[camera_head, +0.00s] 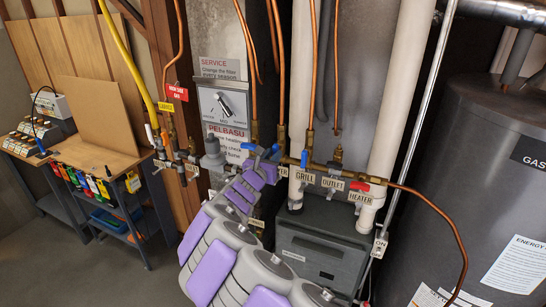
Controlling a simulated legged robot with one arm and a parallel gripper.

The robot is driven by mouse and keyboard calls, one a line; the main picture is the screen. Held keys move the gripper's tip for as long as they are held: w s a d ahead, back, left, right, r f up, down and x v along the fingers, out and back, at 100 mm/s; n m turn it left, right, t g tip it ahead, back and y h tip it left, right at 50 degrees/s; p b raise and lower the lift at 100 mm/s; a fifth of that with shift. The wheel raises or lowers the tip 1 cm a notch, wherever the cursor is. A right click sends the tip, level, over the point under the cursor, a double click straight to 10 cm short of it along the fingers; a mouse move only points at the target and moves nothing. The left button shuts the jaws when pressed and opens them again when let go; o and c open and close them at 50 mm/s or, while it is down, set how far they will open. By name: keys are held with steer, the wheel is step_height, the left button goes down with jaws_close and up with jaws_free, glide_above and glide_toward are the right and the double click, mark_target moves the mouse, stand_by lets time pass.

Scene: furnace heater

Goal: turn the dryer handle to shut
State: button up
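A row of valves runs along a brass pipe on the wall. A label ending in "ER" (282,171) is partly hidden by my arm, so I cannot read it for sure as the dryer's. A blue handle (248,147) shows just above my gripper (264,162), with more blue to its right. My grey and purple arm reaches up from the bottom to this handle. The fingertips are small and partly hidden; I cannot tell whether they touch or grip the handle.
A blue handle (305,158) stands above the "GRILL" label, and a red handle (360,186) above "HEATER". Copper pipes rise close around the valves. A dark grey tank (455,170) stands at the right. A wooden workbench (95,155) is at the left, with open floor before it.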

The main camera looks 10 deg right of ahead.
jaws_close()
steer(key=shift+m+b, duration=0.5)
steer(key=shift+b, duration=0.3)
steer(key=shift+r+m+b, duration=0.15)
steer(key=shift+m+b, duration=1.65)
steer(key=shift+b, duration=0.7)
steer(key=shift+m+b, duration=1.8)
steer(key=shift+b, duration=0.8)
steer(key=shift+m+b, duration=0.5)
steer(key=shift+m+b, duration=1.1)
steer(key=shift+b, duration=0.6)
steer(key=shift+m+b, duration=1.1)
steer(key=shift+b, duration=0.3)
